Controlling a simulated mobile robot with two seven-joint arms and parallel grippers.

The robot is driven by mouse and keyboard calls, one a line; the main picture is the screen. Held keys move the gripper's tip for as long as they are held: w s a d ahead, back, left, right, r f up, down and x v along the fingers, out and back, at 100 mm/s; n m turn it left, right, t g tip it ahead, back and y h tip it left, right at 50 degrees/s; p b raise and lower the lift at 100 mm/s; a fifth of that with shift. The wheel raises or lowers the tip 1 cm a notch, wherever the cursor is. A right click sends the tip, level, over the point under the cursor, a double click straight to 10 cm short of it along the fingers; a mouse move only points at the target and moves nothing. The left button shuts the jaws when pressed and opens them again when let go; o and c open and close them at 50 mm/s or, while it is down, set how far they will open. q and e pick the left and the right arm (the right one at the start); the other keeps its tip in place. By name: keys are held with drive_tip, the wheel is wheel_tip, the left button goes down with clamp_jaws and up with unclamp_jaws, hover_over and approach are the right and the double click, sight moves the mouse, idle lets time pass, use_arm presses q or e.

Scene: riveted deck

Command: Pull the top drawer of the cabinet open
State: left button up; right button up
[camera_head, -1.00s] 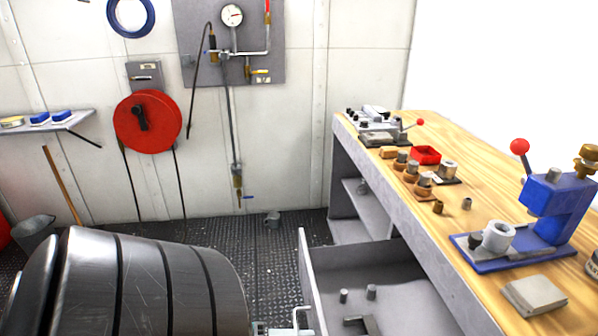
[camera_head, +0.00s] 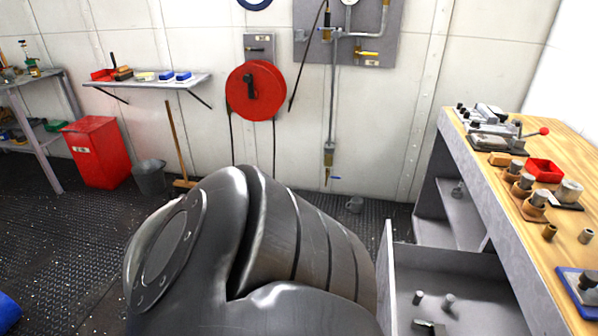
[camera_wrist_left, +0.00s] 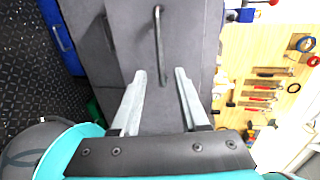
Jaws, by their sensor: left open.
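The cabinet is the grey unit under the wooden bench top (camera_head: 545,215). Its top drawer (camera_head: 388,265) stands pulled out in the head view, with small metal cylinders (camera_head: 448,301) inside. In the left wrist view, a bar handle (camera_wrist_left: 158,40) shows on a grey front. My left gripper (camera_wrist_left: 160,74) is open and empty there. Its two fingers point at that front, and one end of the handle appears between the fingertips without either finger closed on it. In the head view my left arm hides the gripper and the handle. My right gripper is not in view.
The bench top carries a red tray (camera_head: 544,169), metal fittings and a blue-based tool (camera_head: 580,290). A red bin (camera_head: 97,152), a bucket (camera_head: 150,177) and a broom (camera_head: 178,140) stand by the far wall. The deck floor between them and the cabinet is mostly clear.

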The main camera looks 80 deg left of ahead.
use_arm(q)
drive_tip(key=v, duration=0.5)
drive_tip(key=shift+f, duration=0.1)
idle(0.4)
